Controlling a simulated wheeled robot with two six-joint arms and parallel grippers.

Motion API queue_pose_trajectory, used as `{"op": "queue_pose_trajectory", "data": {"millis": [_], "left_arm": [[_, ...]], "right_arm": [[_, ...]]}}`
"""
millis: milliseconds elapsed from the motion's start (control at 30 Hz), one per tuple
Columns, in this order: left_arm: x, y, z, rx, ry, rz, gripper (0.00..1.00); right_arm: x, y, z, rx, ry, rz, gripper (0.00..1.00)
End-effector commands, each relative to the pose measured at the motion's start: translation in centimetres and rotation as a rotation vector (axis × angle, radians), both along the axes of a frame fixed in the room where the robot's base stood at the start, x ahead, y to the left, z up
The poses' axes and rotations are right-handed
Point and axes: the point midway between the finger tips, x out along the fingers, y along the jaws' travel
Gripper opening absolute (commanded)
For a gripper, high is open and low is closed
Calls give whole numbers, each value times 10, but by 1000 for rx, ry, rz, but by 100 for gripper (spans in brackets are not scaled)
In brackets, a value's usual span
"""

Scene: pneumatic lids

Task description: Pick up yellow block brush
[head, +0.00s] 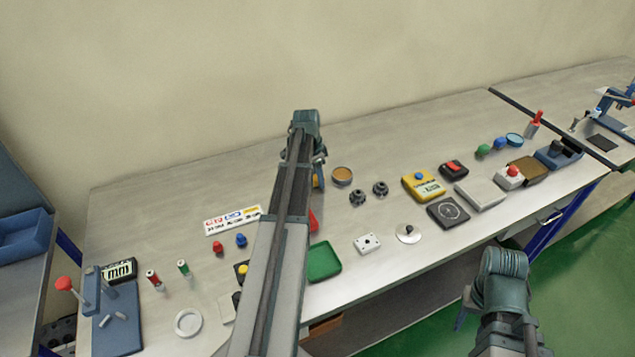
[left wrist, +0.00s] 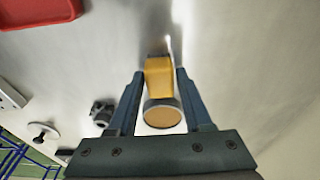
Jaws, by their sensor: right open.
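The yellow block brush (left wrist: 159,80) lies on the bench between the two fingers of my left gripper (left wrist: 160,73) in the left wrist view. Narrow gaps show on both sides of it, so the gripper is open around it. In the head view a yellow sliver of the brush (head: 318,182) shows beside my left arm, which hides the rest. My left gripper (head: 319,160) is mostly hidden there too. My right gripper (head: 463,308) is off the bench's front edge at the lower right, empty and mostly hidden by its own arm.
A round tin with an orange top (head: 342,175) stands close to the brush; it also shows between the fingers in the left wrist view (left wrist: 162,114). Two dark knobs (head: 369,193), a green tray (head: 323,262) and a yellow device (head: 424,185) are nearby. The back of the bench is clear.

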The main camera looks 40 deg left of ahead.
Motion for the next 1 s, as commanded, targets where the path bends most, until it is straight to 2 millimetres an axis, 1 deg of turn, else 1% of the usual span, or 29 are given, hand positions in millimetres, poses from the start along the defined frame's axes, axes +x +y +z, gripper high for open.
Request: {"op": "queue_pose_trajectory", "data": {"millis": [33, 167, 200, 233, 267, 533, 667, 867, 1000], "left_arm": [[0, 0, 0, 0, 0, 0, 39], [0, 0, 0, 0, 0, 0, 16], [0, 0, 0, 0, 0, 0, 8], [0, 0, 0, 0, 0, 0, 3], [0, 0, 0, 0, 0, 0, 0], [0, 0, 0, 0, 0, 0, 0], [0, 0, 3, 0, 0, 0, 0], [0, 0, 19, 0, 0, 0, 0], [0, 0, 35, 0, 0, 0, 0]], "right_arm": [[0, 0, 0, 0, 0, 0, 50], [0, 0, 0, 0, 0, 0, 50], [0, 0, 0, 0, 0, 0, 50], [0, 0, 0, 0, 0, 0, 50], [0, 0, 0, 0, 0, 0, 50], [0, 0, 0, 0, 0, 0, 50], [0, 0, 3, 0, 0, 0, 50], [0, 0, 19, 0, 0, 0, 50], [0, 0, 35, 0, 0, 0, 50]]}}
